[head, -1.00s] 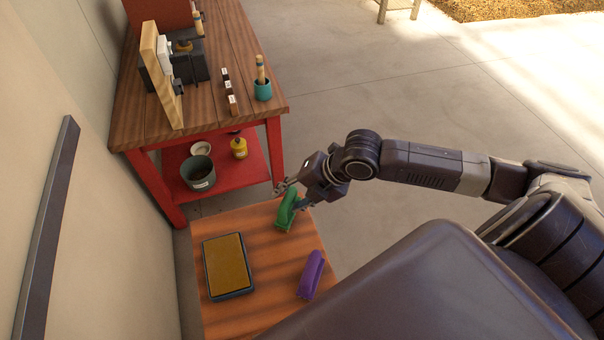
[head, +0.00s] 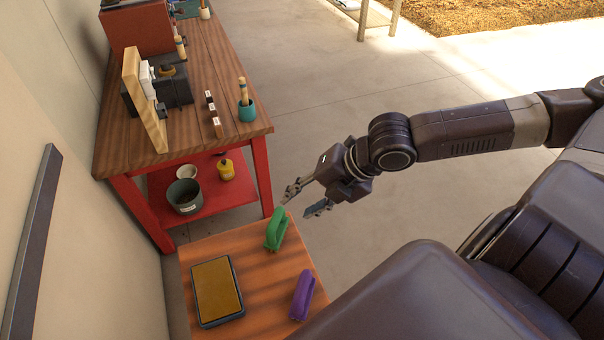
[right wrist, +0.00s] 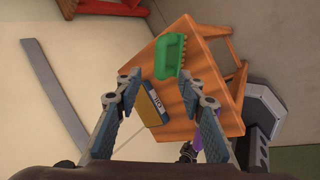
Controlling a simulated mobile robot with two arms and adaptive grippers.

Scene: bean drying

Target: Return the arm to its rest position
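My right arm comes in from the right in the head view. Its gripper (head: 299,203) is open and empty, in the air just right of the green-handled tool (head: 276,229) and apart from it. The green tool stands on the small wooden table (head: 251,262), near its far edge. In the right wrist view the two fingers (right wrist: 158,118) are spread wide with nothing between them, and the green tool (right wrist: 171,55) lies beyond them. My left gripper is not in view.
A purple tool (head: 302,295) and a tray with a brown pad (head: 218,291) rest on the small table. A red-framed workbench (head: 190,115) with pots and tools stands behind. A wall is at the left. Open concrete floor (head: 330,100) lies to the right.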

